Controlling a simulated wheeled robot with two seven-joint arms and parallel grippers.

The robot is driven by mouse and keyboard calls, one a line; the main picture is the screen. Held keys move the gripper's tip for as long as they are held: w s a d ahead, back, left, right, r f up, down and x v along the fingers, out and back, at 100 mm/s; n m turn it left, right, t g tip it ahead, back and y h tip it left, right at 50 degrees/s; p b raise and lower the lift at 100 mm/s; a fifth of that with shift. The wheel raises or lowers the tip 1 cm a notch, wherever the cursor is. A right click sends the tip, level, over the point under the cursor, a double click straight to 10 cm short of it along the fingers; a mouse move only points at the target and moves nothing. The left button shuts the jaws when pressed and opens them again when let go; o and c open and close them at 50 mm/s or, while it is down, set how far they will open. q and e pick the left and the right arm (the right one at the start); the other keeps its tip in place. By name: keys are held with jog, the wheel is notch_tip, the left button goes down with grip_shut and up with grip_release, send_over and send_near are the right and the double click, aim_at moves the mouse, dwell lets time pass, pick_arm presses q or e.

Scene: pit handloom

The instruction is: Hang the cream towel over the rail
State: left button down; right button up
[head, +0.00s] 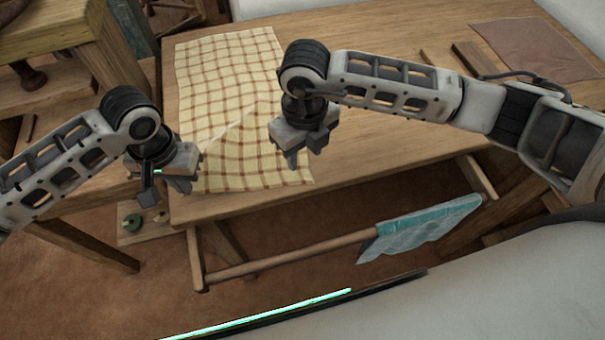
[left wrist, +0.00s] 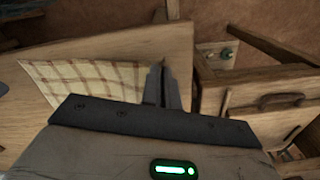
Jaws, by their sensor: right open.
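The cream towel (head: 225,70), checked with brown lines, lies on the wooden table, with a diagonal crease across it and its near edge close to the table's front edge. It also shows in the left wrist view (left wrist: 85,75). The wooden rail (head: 290,256) runs below the table's front edge; its left part is bare. My left gripper (head: 167,190) is open beside the towel's near left edge; its fingers show in the left wrist view (left wrist: 162,88). I cannot tell whether they touch the cloth. My right gripper (head: 304,152) is open and empty over the towel's near right part.
A teal cloth (head: 420,226) hangs over the rail's right part. The table (head: 400,150) is clear to the right of the towel, up to a brown cloth (head: 535,48) and a wooden strip (head: 475,62). A wooden bench (head: 60,45) stands at the left.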

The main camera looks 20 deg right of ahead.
aim_at(305, 178)
jog(key=shift+f, duration=3.35)
jog(key=shift+c, duration=0.2)
grip_shut()
jog(key=shift+d+r, duration=0.1)
jog(key=shift+r, duration=2.45)
